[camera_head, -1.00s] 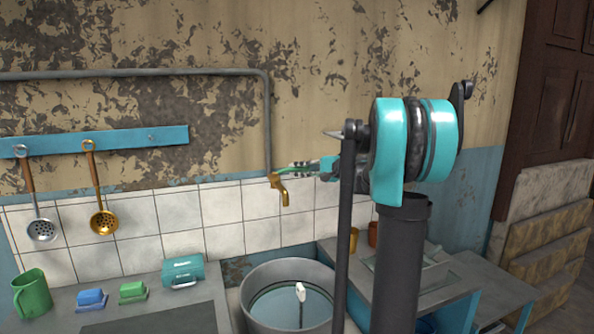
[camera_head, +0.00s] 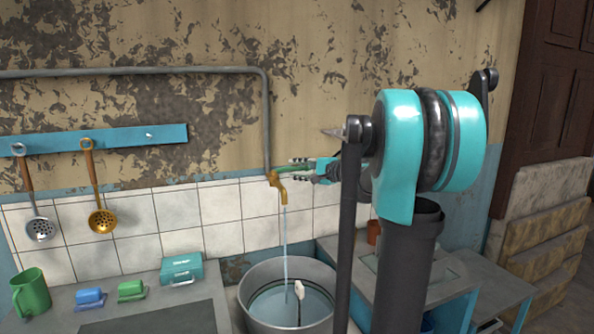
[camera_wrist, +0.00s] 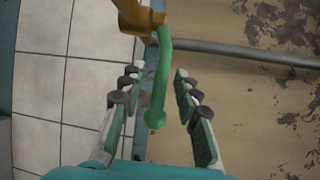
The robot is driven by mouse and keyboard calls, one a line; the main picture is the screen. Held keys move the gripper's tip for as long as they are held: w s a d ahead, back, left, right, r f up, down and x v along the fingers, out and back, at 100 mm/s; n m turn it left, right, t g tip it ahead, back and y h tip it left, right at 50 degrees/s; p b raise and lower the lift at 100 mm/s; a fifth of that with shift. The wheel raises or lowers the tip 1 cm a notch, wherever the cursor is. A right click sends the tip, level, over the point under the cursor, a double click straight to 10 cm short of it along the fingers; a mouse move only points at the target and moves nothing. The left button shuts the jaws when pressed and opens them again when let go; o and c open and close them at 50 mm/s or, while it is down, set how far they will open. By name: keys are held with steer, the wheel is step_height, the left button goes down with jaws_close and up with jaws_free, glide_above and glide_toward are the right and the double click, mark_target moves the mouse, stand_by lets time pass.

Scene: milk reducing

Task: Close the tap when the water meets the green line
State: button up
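The brass tap (camera_head: 277,190) on the wall pipe has a thin stream of water (camera_head: 285,240) running from its spout into the large metal pot (camera_head: 255,270) below. Inside the pot, a dark greenish line (camera_head: 258,297) runs around the wall near the water surface (camera_head: 312,306); I cannot tell the exact gap between them. A small white-topped float or stick (camera_head: 298,289) stands in the pot. In the wrist view, the green tap handle (camera_wrist: 159,90) lies between the two fingers of my gripper (camera_wrist: 156,80), which are spread apart with visible gaps on both sides.
A teal box (camera_head: 182,270), blue and green sponges (camera_head: 131,291) and a green mug (camera_head: 31,292) are on the counter left of the pot. A grey side table (camera_head: 455,278) stands to the right.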

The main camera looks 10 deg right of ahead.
steer(key=v, duration=1.2)
steer(key=shift+c, duration=0.6)
stand_by(1.8)
